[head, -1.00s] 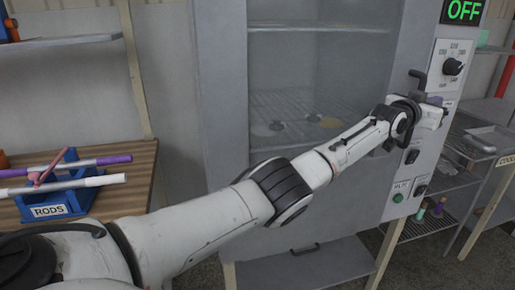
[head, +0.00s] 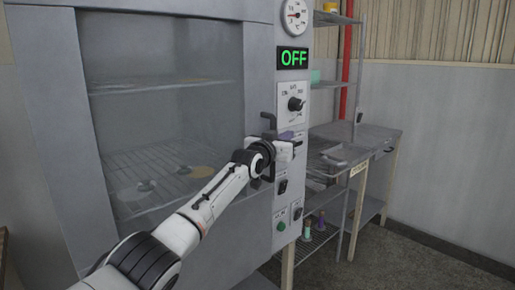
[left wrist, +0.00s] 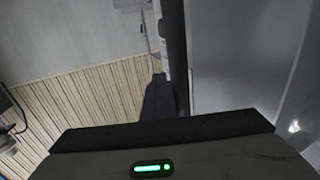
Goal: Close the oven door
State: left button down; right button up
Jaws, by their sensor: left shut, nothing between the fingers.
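The grey oven door (head: 255,60) with its large glass window (head: 165,60) fills the left of the head view. It looks flush or nearly flush with the control panel; I cannot tell whether a thin gap remains. A dark door handle (head: 269,121) stands at its right edge. My left gripper (head: 293,146) is at that edge, just below the handle's top, in front of the panel. It is shut and empty; whether it touches the handle is unclear. In the left wrist view, its dark finger (left wrist: 160,100) shows beside a dark vertical bar. My right gripper is not in view.
Right of the oven stand a metal shelf (head: 345,19) and a table (head: 375,140). Floor at the lower right is clear.

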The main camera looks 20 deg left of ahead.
pick_arm(q)
jog(key=s+a, duration=0.2)
jog(key=s, duration=0.8)
jog(key=s+d+f+g, duration=0.1)
jog(key=s+f, duration=0.4)
jog(key=f, duration=0.6)
jog(key=s+d+f+g, duration=0.15)
jog(key=s+f, duration=0.35)
jog(key=f, duration=0.5)
jog(key=s+f+g, duration=0.2)
jog(key=s+f, duration=0.4)
jog(key=f, duration=0.5)
jog(key=s+f+g, duration=0.1)
jog(key=s+f, duration=0.5)
jog(key=s, duration=0.4)
jog(key=s+f+g, duration=0.2)
jog(key=s+f, duration=0.4)
jog(key=s, duration=0.5)
jog(key=s+d+f+g, duration=0.1)
jog(key=s+f, duration=0.5)
jog(key=s, duration=0.5)
jog(key=shift+s+f+g, duration=0.15)
jog(key=shift+f+g, duration=0.15)
jog(key=shift+g, duration=0.05)
